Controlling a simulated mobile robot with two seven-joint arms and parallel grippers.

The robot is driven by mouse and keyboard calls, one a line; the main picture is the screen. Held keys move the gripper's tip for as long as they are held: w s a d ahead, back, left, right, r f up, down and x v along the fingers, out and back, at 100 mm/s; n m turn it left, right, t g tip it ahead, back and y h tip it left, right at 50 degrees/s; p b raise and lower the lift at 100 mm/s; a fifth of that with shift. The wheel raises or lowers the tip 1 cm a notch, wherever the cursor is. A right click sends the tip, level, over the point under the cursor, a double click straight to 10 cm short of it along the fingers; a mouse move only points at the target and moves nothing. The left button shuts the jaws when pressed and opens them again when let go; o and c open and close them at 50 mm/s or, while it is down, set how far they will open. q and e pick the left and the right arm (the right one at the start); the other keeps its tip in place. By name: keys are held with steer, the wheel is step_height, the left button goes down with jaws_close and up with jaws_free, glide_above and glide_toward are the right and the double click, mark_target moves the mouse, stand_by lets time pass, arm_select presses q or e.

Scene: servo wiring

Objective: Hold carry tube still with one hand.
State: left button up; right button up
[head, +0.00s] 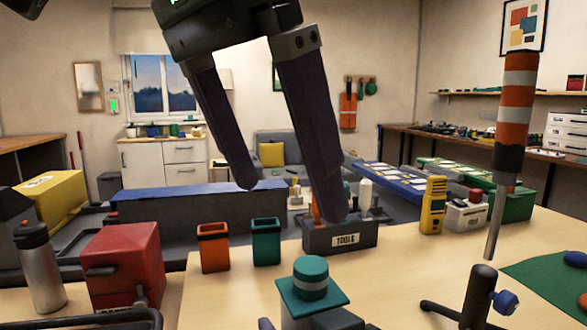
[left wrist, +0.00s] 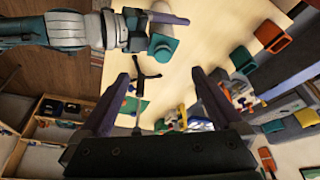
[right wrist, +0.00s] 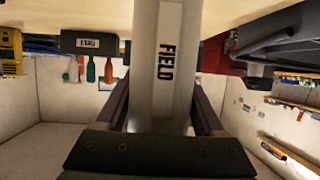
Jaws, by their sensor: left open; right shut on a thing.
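The carry tube is pale grey with a dark "FIELD" label and fills the middle of the right wrist view (right wrist: 165,30). In the head view its teal cap (head: 310,278) shows near the front edge, upright. My right gripper (right wrist: 160,85) is shut on the tube's body, one finger on each side. My left gripper (head: 292,203) is open and empty, high in front of the head camera. In the left wrist view nothing is between its fingers (left wrist: 160,72), and the teal cap (left wrist: 163,48) is beyond them.
A black tool caddy (head: 340,240), orange cup (head: 213,248) and teal cup (head: 266,242) stand behind the tube. A red box (head: 122,262) and flask (head: 39,268) are at left. A striped rod (head: 515,110) rises above a black stand (head: 478,295) at right.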

mark_target(318, 265)
arm_select(q)
steer(key=w+d+f+n, duration=0.1)
steer(key=f, duration=0.2)
steer(key=w+d+f, duration=0.1)
steer(key=f, duration=0.2)
steer(key=w+d+f+n+y, duration=0.1)
steer(key=f, duration=0.3)
steer(key=shift+w+d+n+t, duration=0.1)
steer(key=shift+w+n+t, duration=0.1)
steer(key=shift+n+t, duration=0.15)
steer(key=c, duration=1.2)
steer(key=shift+r, duration=1.6)
steer(key=shift+r, duration=1.9)
